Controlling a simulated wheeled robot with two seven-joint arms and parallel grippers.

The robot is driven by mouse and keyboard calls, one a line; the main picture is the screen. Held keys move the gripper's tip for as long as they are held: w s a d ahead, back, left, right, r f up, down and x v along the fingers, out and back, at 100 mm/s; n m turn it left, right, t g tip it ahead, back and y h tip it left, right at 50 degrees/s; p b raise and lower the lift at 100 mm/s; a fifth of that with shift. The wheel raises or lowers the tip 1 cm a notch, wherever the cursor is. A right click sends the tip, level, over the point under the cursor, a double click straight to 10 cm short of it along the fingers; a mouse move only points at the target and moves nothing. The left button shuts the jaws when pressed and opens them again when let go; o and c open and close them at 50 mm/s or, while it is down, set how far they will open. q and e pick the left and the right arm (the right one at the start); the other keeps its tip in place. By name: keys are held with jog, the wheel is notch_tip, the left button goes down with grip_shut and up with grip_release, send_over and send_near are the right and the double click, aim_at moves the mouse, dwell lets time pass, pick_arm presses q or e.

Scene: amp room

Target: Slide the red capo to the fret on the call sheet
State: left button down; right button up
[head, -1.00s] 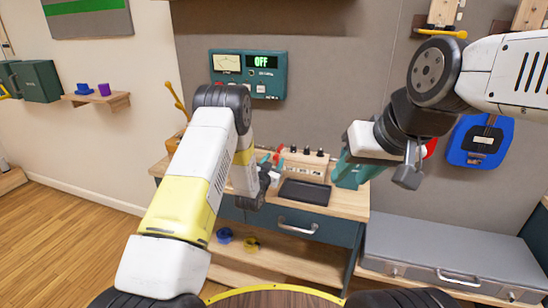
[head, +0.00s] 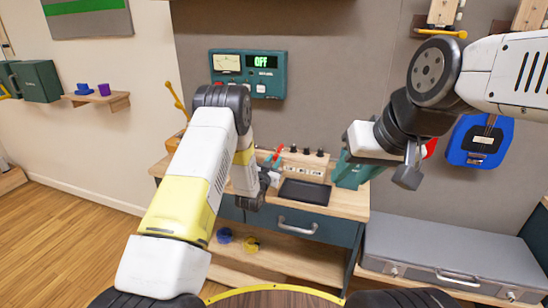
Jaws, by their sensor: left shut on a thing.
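My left gripper (head: 270,174) is low over the left part of the workbench, mostly behind my own forearm. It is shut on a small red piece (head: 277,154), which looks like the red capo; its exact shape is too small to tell. My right gripper (head: 408,172) hangs in front of the bench's right end, seen edge-on, and its jaw gap does not show clearly. I cannot make out the call sheet or any fret numbers.
The workbench (head: 350,202) carries a beige box with knobs (head: 305,162), a dark tray (head: 304,191) and a teal object (head: 352,172). A teal panel reading OFF (head: 248,73) hangs above. A grey case (head: 450,250) lies right. A blue guitar-like object (head: 468,155) hangs at right.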

dwell(0.8)
pick_arm(q)
jog(key=w+a, duration=0.2)
jog(key=a, duration=0.5)
jog(key=shift+w+a, duration=0.2)
jog(key=shift+a, duration=0.1)
jog(key=c, duration=1.3)
grip_release()
jog(key=shift+o, duration=0.2)
jog(key=v, duration=0.7)
jog(key=shift+s, duration=0.4)
